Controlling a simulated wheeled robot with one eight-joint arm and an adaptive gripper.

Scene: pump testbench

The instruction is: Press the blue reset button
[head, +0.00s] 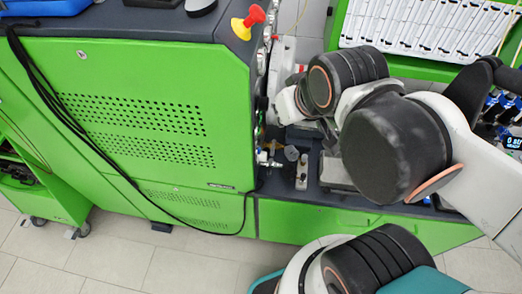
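I cannot make out a blue reset button in the head view. The green pump testbench (140,105) fills the left and middle, with a narrow side face carrying small fittings or knobs (262,60) turned to the right. My arm reaches in from the right, and its far links end close to this side face. My gripper cannot be made out; the arm links hide the area there, so I cannot tell whether anything is touched.
A red and yellow knob (248,22) stands on the bench's top corner. A black cable (75,125) hangs over its front. Metal fittings (302,172) sit on the low dark deck. A rack of white tools (425,28) stands at the back right. Tiled floor (120,262) is clear in front.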

